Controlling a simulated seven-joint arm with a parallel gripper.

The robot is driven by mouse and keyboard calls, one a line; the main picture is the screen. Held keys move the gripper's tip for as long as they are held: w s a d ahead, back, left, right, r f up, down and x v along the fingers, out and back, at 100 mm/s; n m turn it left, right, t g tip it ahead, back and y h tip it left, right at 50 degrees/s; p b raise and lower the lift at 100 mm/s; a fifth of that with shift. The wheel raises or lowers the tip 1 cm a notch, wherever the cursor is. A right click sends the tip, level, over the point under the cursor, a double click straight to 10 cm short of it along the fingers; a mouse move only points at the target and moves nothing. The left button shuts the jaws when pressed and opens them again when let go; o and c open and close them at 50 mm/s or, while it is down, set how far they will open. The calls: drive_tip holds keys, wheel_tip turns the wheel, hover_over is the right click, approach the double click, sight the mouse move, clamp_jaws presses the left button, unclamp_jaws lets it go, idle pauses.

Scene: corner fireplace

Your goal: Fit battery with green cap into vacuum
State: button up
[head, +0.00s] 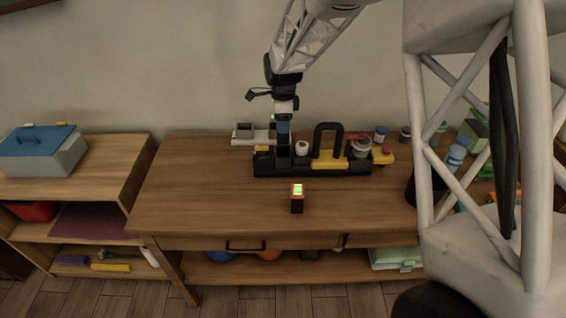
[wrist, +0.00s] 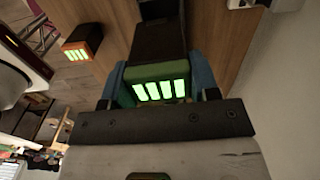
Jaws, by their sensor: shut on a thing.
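My gripper (head: 284,128) is shut on the battery with the green cap (wrist: 160,73). Its blue fingers grip both sides of the cap, and several green bars on it are lit. The battery's dark body (wrist: 160,40) points away from the wrist. In the head view the battery (head: 283,148) looks upright over the left part of the vacuum (head: 328,172), a long black unit with a yellow part and a black loop handle. I cannot tell whether its lower end is inside the vacuum. A second battery, with an orange cap (head: 297,188), stands in front; it shows in the wrist view (wrist: 82,42).
A white unit with dark blocks (head: 244,134) stands behind the vacuum on the left. Jars and bottles (head: 381,133) stand at the right. A lower shelf with a grey box (head: 45,153) is further left.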

sight(283, 136)
drive_tip(key=shift+w, duration=0.1)
idle(0.4)
drive_tip(key=shift+f, duration=3.05)
drive_tip(key=shift+f, duration=1.9)
drive_tip(key=shift+f, duration=0.15)
drive_tip(key=o, duration=1.1)
